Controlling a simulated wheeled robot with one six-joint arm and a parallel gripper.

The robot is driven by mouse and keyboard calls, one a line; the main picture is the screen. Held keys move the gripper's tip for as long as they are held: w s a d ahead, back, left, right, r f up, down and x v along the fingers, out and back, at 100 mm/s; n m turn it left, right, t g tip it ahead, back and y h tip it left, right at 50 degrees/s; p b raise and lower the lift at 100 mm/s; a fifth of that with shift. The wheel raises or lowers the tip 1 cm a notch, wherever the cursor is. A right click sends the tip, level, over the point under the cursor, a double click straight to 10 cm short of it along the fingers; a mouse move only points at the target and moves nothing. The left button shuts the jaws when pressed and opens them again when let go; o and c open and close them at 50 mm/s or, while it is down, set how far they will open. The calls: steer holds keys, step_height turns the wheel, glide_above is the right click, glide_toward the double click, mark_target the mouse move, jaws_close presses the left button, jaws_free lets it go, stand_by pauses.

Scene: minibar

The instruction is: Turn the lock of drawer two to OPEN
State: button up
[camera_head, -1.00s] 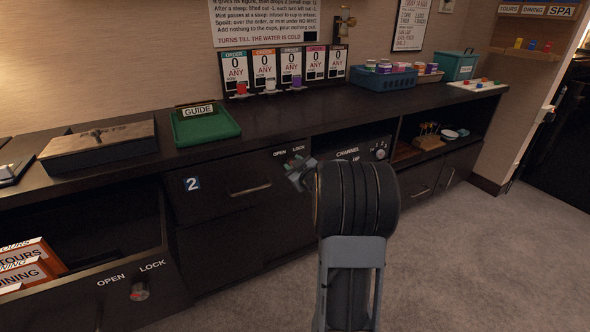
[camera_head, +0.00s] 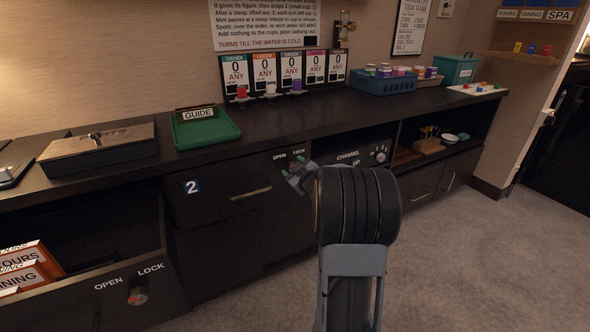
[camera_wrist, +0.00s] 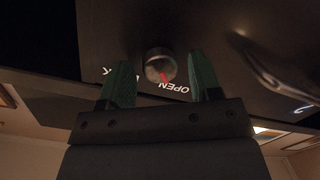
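Drawer two (camera_head: 222,205) is shut, a black front with a blue "2" label and a bar handle. Its lock is a round knob (camera_wrist: 158,64) with a red mark, seen upside down in the wrist view. The mark points towards the word OPEN (camera_wrist: 172,88); the word LOCK is partly hidden by a finger. My gripper (camera_wrist: 160,75) is open, its green fingers on either side of the knob with gaps showing. In the head view my gripper (camera_head: 298,179) is at the drawer's upper right corner, below OPEN and LOCK, and hides the knob.
The drawer's bar handle (camera_wrist: 275,70) is close to my gripper in the wrist view. Another open drawer with signs and a lock knob (camera_head: 138,296) is at lower left. A channel panel (camera_head: 350,157) is right of drawer two. The floor at right is clear.

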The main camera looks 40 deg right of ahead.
steer(key=shift+o, duration=0.2)
steer(key=s+a+r+p, duration=0.1)
steer(key=s+p, duration=0.3)
steer(key=s, duration=0.9)
steer(key=shift+s+a, duration=0.35)
steer(key=shift+a, duration=0.1)
steer(key=shift+r+p, duration=0.25)
steer(key=shift+p, duration=0.1)
